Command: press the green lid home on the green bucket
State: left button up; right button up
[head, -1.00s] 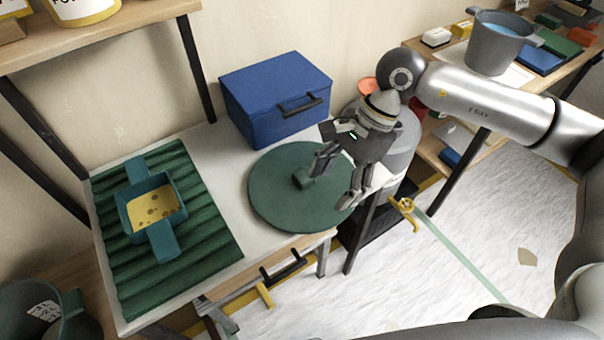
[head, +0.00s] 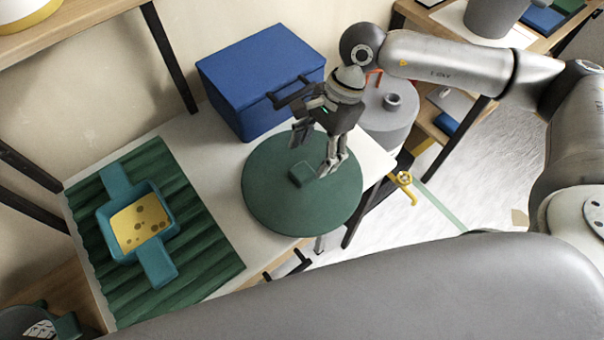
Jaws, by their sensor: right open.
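The green lid (head: 274,205) is a wide, flat, dark green disc with a small block-like knob (head: 302,174) on top. It lies level at the right part of the white table. What is under the disc is hidden, so I cannot tell whether a bucket stands below it or how it is seated. My right gripper (head: 313,154) is open and empty, pointing down over the far part of the lid, its fingers close to the knob. I cannot tell whether they touch it. My left gripper is out of view.
A blue box (head: 250,75) stands behind the lid. A grey drum (head: 388,118) is to its right. A teal tray (head: 120,215) with a spotted yellow block lies on a ribbed green mat (head: 205,225). A dark green container (head: 68,325) is cut off at lower left.

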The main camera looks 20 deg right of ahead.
aim_at(303, 170)
jog(key=shift+w+a+f, duration=0.1)
jog(key=shift+a+f, duration=0.05)
jog(key=shift+f, duration=0.15)
jog(key=p+x, duration=0.1)
jog(key=x, duration=0.3)
jog(key=shift+a+f, duration=0.1)
jog(key=shift+a, duration=0.1)
jog(key=shift+a+f, duration=0.1)
jog(key=shift+f, duration=0.2)
jog(key=c, duration=0.6)
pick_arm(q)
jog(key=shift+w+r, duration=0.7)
pick_arm(e)
jog(key=c, duration=0.6)
jog(key=shift+o, duration=0.2)
jog(key=shift+r, duration=0.1)
